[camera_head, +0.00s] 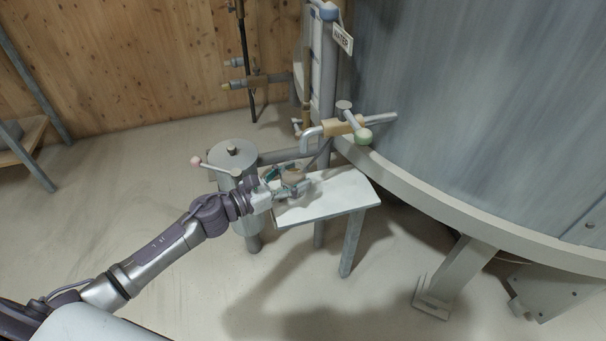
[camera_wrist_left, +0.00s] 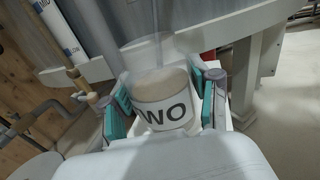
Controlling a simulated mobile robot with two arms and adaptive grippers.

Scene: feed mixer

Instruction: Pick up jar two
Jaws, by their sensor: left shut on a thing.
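Jar two (camera_wrist_left: 164,102) is a glass jar with tan contents and a white label; the letters "WO" show in the left wrist view. In the head view the jar (camera_head: 291,174) is small and partly covered by the fingers. My left gripper (camera_head: 289,183) is shut on it, with one teal-padded finger on each side; the fingers also show in the left wrist view (camera_wrist_left: 165,103). The jar is at the white stand (camera_head: 335,192) below the tap; I cannot tell whether it touches the top. My right gripper is not in view.
The large grey tank (camera_head: 480,110) fills the right. Open floor lies in front.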

